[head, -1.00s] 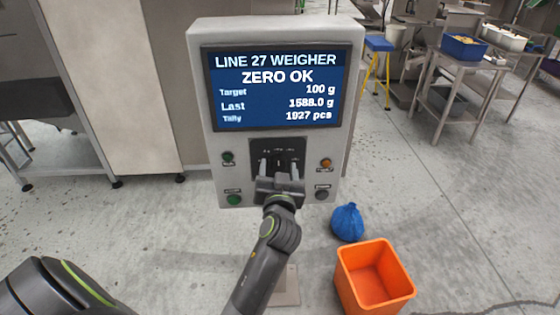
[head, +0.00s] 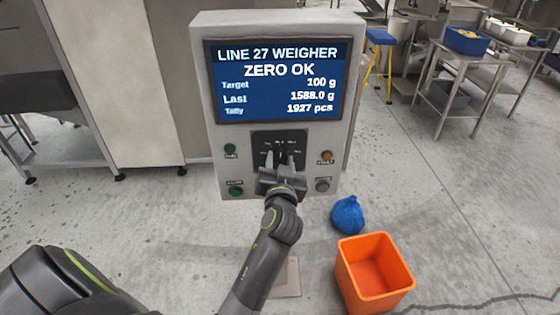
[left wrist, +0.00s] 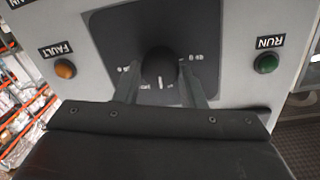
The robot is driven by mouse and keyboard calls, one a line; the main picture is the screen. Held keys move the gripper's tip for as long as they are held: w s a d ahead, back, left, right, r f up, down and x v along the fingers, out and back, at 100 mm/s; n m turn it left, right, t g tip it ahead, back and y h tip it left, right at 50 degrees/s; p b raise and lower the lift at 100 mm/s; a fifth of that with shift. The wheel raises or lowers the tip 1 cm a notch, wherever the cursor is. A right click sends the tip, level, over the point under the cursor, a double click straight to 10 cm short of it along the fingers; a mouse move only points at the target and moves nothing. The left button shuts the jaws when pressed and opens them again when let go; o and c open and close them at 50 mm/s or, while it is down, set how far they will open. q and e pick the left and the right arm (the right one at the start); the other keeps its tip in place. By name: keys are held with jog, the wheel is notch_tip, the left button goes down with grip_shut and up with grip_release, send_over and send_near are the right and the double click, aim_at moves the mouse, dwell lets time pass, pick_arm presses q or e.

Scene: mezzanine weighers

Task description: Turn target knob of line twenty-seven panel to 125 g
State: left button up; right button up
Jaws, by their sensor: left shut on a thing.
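The line 27 weigher panel (head: 199,120) stands upright in front of me. Its screen (head: 278,82) reads ZERO OK, target 100 g, last 1588.0 g, tally 1927 pcs. The dark target knob (left wrist: 159,66) sits on a black dial plate (left wrist: 110,40) with small white scale marks, mostly too blurred to read. My left gripper (head: 280,157) is at the dial. In the left wrist view its two fingers (left wrist: 160,80) are shut on the knob, one on each side. In the head view the gripper largely hides the knob. My right gripper is not in view.
Around the dial are a RUN button (left wrist: 266,63), an amber FAULT button (left wrist: 65,69), a green lower button (head: 236,191) and a grey one (head: 323,186). An orange bin (head: 375,275) and a blue bag (head: 348,215) are on the floor at right.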

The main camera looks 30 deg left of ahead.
pick_arm(q)
jog(key=m+p, duration=0.2)
jog(key=m, duration=0.1)
jog(key=shift+r+m, duration=0.15)
jog(key=shift+m, duration=0.25)
jog(key=shift+m+p, duration=0.85)
jog(key=shift+m, duration=1.05)
jog(key=o, duration=1)
jog(key=shift+w, duration=0.1)
jog(key=shift+f, duration=0.2)
